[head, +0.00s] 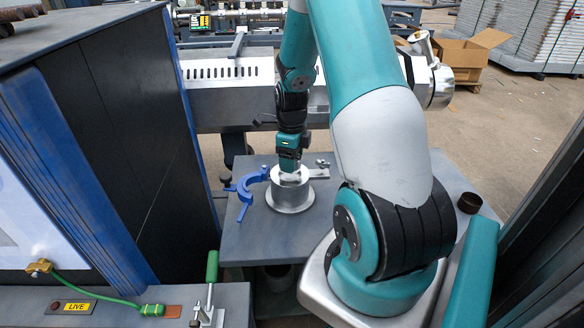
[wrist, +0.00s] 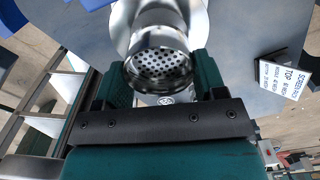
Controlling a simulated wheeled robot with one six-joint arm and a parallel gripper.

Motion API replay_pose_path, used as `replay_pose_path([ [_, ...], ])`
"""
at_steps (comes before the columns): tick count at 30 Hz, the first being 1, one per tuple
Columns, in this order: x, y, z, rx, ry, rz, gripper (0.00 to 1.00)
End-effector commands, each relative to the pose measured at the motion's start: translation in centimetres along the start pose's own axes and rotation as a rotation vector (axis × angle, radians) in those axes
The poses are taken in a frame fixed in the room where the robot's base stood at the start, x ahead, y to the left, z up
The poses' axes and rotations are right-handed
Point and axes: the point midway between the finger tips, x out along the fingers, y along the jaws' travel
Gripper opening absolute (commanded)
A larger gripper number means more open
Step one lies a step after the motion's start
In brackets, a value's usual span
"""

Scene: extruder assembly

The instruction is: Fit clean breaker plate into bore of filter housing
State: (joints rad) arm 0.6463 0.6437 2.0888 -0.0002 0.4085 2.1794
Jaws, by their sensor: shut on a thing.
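The filter housing (head: 290,197) is a shiny metal cylinder on a round flange, upright on the grey table. My gripper (head: 290,170) points down right over its mouth. In the wrist view the breaker plate (wrist: 160,64), a bright metal disc full of small holes, sits between the two dark green fingers of my gripper (wrist: 161,82), which is shut on it. The housing's cylinder and flange (wrist: 187,14) show just beyond the plate. The plate is at or close to the housing's mouth. Whether any of it is inside the bore I cannot tell.
A blue open clamp ring (head: 243,187) lies left of the housing. A dark ring (head: 469,203) lies at the table's right. A screen pack card (wrist: 285,70) lies near the housing. A tall dark cabinet (head: 110,130) stands left; a green-handled clamp (head: 212,268) stands at front.

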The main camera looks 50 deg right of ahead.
Motion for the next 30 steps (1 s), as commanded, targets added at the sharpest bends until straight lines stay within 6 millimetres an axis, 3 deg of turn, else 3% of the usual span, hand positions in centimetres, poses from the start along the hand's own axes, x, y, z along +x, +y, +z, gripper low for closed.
replay_pose_path([
  [3, 2.1, 0.0, 0.0, 0.0, 0.001, 0.002, 0.27],
  [6, 3.0, 0.0, 0.0, 0.001, 0.0, 0.001, 0.27],
  [18, 3.5, 0.0, 0.0, 0.0, 0.0, 0.0, 0.27],
  [19, 3.5, 0.0, 0.0, 0.0, 0.0, 0.0, 0.71],
  [21, 3.4, 0.0, 0.0, 0.0, 0.0, 0.0, 0.87],
  [30, 3.2, 0.0, 0.0, 0.0, 0.0, 0.0, 0.9],
])
